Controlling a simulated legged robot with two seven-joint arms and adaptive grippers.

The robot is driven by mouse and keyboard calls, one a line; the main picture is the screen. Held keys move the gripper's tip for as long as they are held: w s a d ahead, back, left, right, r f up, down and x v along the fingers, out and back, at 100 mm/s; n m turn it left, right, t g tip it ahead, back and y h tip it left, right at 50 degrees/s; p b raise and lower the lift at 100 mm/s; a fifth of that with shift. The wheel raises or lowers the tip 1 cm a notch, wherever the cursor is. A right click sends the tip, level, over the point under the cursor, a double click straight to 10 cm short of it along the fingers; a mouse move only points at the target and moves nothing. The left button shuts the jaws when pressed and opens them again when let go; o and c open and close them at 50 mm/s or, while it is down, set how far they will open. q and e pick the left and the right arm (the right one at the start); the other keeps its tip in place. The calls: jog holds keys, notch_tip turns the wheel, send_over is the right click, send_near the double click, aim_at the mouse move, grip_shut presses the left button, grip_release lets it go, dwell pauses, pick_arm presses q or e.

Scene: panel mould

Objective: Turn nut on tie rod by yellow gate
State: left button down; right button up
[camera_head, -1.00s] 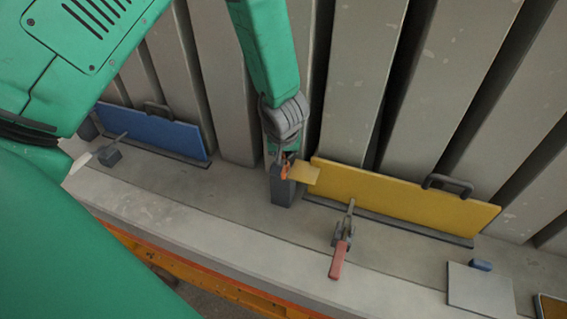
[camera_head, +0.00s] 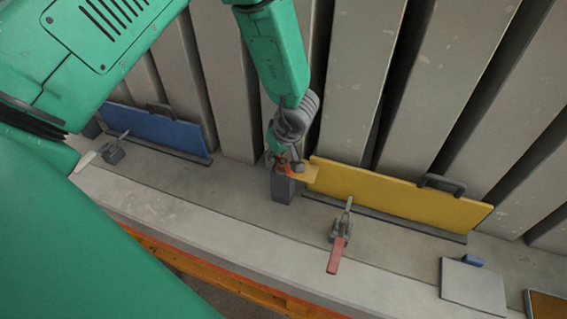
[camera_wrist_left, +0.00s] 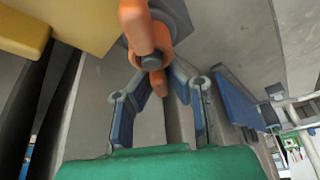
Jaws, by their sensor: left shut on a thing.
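An orange winged nut (camera_head: 283,168) sits at the grey block (camera_head: 281,190) beside the left end of the yellow gate (camera_head: 390,196). In the left wrist view the orange nut (camera_wrist_left: 134,18) has the round grey end of the tie rod (camera_wrist_left: 152,61) at its middle. My left gripper (camera_head: 284,158) reaches down to the nut from above. In the left wrist view the two fingers of my left gripper (camera_wrist_left: 163,80) close in on the nut's lower wing. The fingers partly hide the nut in the head view. My right gripper is not in view.
A toggle clamp with a red handle (camera_head: 337,254) stands in front of the yellow gate. A blue gate (camera_head: 162,132) stands at the left with a pale-handled clamp (camera_head: 88,160). A grey plate (camera_head: 473,287) and blue block (camera_head: 473,261) lie at right. Tall grey ribs rise behind.

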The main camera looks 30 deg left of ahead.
pick_arm(q)
jog(key=shift+s, duration=0.15)
jog(key=shift+s+f+n+g, duration=0.1)
jog(key=shift+s+n+g, duration=0.3)
jog(key=shift+n, duration=0.8)
jog(key=shift+s+r+n+g, duration=0.1)
jog(key=shift+s+n+g, duration=0.15)
jog(key=shift+n+g, duration=0.65)
jog(key=shift+s+f+n+g, duration=0.1)
jog(key=shift+s+n, duration=0.2)
jog(key=shift+n, duration=1.2)
jog(key=n, duration=0.1)
jog(key=s+n+g, duration=0.1)
jog(key=n, duration=0.1)
jog(key=shift+d+h, duration=0.2)
jog(key=shift+h, duration=0.1)
jog(key=c, duration=1.5)
grip_release()
jog(key=shift+w, duration=0.1)
